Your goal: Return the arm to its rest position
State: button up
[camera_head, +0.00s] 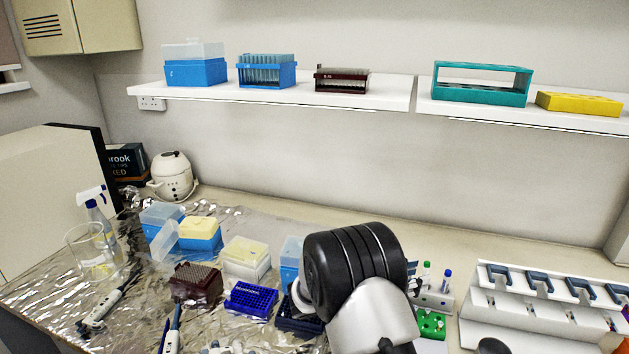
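My arm shows at the bottom centre right as a thick black ribbed joint (356,265) with a white link (374,320) below it. It stands in front of the bench and hides part of the racks and boxes behind it. My gripper cannot be made out in this view, so what it holds, if anything, does not show.
Tip boxes, including a yellow-topped one (200,232), a dark brown rack (195,285) and a blue rack (251,298), crowd the foil-covered bench left of my arm. A pipette (108,300) and a glass beaker (92,252) are further left. A white pipette stand (545,310) is right. Shelves (390,94) run above.

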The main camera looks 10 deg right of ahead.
jog(key=s+r+m+g+y, duration=0.2)
jog(key=s+r+m+y, duration=0.25)
jog(key=s, duration=0.45)
jog(key=s+r+m+g+y, duration=0.1)
jog(key=s+r+m+y, duration=0.3)
jog(key=s, duration=0.5)
jog(key=s+a+m+t+y, duration=0.5)
jog(key=s+a+m+y, duration=0.4)
jog(key=s+a, duration=0.4)
jog(key=shift+a+m+t, duration=0.4)
jog(key=shift+a+m, duration=0.15)
jog(key=shift+a, duration=0.8)
jog(key=shift+f+y, duration=0.1)
jog(key=shift+y, duration=0.15)
